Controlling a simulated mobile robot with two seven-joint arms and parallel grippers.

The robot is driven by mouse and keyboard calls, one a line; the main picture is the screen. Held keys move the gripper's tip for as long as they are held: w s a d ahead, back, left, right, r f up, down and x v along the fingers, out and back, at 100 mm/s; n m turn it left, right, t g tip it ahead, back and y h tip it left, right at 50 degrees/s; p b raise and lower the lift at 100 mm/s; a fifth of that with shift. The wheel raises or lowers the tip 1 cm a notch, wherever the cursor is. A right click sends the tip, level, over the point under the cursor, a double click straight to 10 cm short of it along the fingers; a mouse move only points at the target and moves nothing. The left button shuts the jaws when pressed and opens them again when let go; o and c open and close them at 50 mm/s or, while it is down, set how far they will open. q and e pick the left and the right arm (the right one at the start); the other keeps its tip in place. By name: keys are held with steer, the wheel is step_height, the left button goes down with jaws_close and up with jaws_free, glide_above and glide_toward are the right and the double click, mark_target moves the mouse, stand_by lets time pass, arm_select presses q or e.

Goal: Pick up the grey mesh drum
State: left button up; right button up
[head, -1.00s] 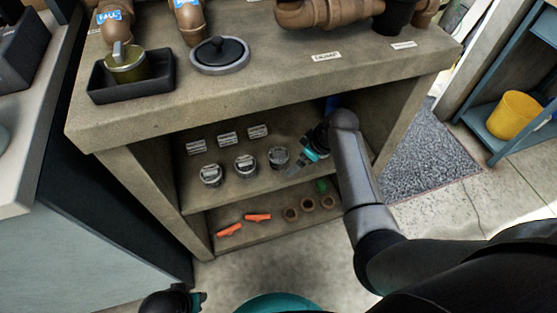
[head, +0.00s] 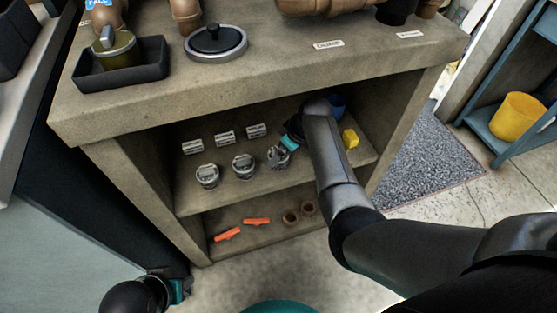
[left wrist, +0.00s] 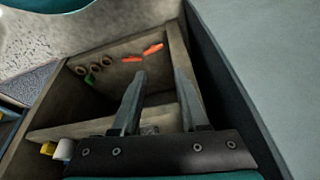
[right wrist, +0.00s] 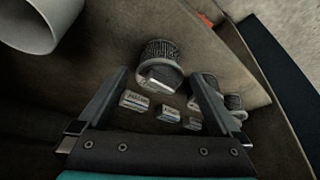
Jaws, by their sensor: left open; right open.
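Three similar grey mesh drums stand in a row on the upper shelf: left (head: 208,177), middle (head: 244,167) and right (head: 278,158). My right gripper (head: 285,148) reaches into the shelf at the right drum and partly covers it. In the right wrist view, that drum (right wrist: 160,55) stands between and just beyond the open fingers (right wrist: 158,76), with no clear contact. The other two drums (right wrist: 205,88) are beyond the right-hand finger. My left gripper (head: 178,290) is low at the left, outside the shelf. Its fingers (left wrist: 162,85) are open and empty.
Small labelled blocks (head: 224,138) stand behind the drums. A yellow block (head: 350,138) and a blue container (head: 337,105) are right of my arm. Orange pieces (head: 257,221) and brown rings (head: 291,217) lie on the lower shelf. The thick countertop (head: 270,75) overhangs the shelf.

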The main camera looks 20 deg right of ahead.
steer(key=shift+b+x, duration=0.65)
steer(key=shift+x, duration=0.4)
steer(key=shift+w+f, duration=0.15)
steer(key=shift+f, duration=0.15)
arm_select(q)
steer(key=shift+t, duration=0.3)
step_height(320, 180, up, 4)
steer(key=shift+r, duration=0.15)
arm_select(e)
steer(key=shift+c, duration=0.2)
steer(key=c, duration=1.3)
arm_select(q)
steer(key=shift+w, duration=0.1)
arm_select(e)
steer(key=shift+r, duration=0.2)
